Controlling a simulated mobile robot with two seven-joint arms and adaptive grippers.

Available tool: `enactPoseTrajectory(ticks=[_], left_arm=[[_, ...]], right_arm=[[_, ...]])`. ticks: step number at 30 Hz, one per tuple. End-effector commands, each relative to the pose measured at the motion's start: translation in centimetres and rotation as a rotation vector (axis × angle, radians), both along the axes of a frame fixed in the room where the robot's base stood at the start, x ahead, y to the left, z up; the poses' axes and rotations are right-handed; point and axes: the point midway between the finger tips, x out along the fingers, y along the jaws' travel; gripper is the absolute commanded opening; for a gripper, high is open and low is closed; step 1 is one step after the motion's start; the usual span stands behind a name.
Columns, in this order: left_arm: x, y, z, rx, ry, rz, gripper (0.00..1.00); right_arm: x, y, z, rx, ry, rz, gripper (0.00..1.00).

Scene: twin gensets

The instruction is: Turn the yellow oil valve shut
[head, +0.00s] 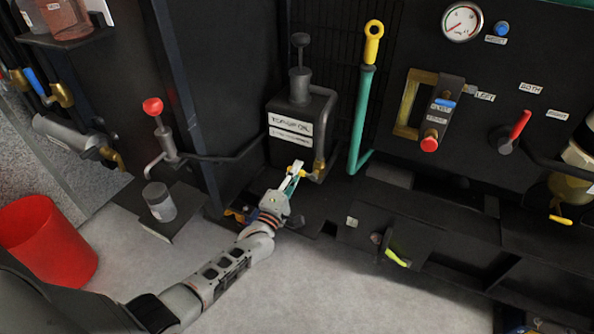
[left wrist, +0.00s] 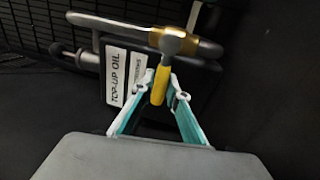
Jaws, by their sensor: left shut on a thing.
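The yellow oil valve's lever (left wrist: 159,85) shows in the left wrist view, joined to a brass body (left wrist: 173,41) on a grey pipe. My left gripper (head: 293,172) is at the tank's lower front edge in the head view. In the left wrist view its two teal and white fingers (left wrist: 160,97) close on the lever from both sides, near its free end. In the head view the fingers mostly hide the lever. My right gripper is in neither view.
A red-knobbed pump (head: 161,132) and a small grey jar (head: 159,201) stand left. A red bucket (head: 47,240) is on the floor. A red lever (head: 520,125) is on the right panel.

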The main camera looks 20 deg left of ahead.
Motion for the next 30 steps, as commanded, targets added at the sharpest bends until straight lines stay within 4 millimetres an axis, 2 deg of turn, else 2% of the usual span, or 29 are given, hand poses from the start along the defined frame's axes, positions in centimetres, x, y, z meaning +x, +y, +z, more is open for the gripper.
enactPoseTrajectory(ticks=[14,15,16,26,30], left_arm=[[-0.07,-0.05,-0.24,-0.015,0.004,0.0,0.0],[-0.07,-0.05,-0.24,-0.015,0.004,0.0,0.22],[-0.07,-0.06,-0.24,-0.015,0.004,0.0,0.3],[-0.05,-0.05,-0.13,-0.012,0.001,0.0,0.32],[-0.74,-0.01,-0.3,-0.013,0.001,-0.001,0.32]], right_arm=[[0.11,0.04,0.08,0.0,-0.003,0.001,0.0],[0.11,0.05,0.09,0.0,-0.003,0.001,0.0],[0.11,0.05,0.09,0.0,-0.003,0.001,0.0],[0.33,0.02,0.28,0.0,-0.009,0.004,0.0],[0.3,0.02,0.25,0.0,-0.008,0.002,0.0]])
